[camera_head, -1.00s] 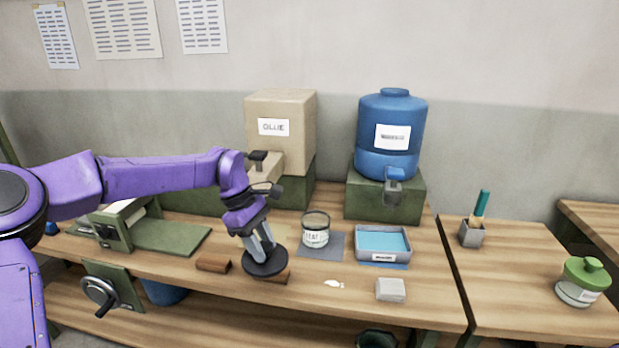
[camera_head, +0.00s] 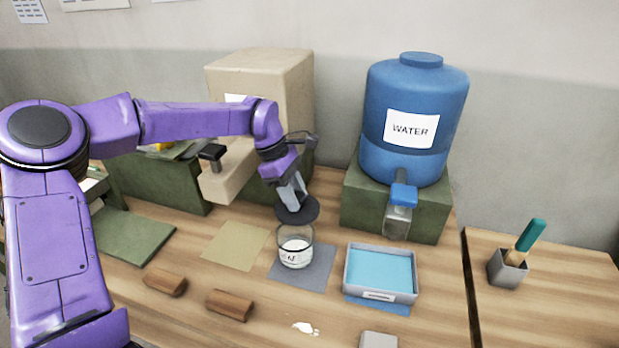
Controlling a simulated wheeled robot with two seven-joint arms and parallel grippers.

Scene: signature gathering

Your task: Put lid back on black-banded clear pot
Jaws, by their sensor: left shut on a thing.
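My left gripper (camera_head: 291,194) is shut on the dark round lid (camera_head: 297,211). It holds the lid tilted just above the pot's back rim. I cannot tell whether the lid touches the rim. The pot's opening is still partly visible. My right gripper is not in view.
A blue water barrel (camera_head: 412,120) on a green block and a beige glue box (camera_head: 262,85) stand behind. Two wooden blocks (camera_head: 229,305) lie in front. A tan sheet (camera_head: 235,245) lies left of the pot.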

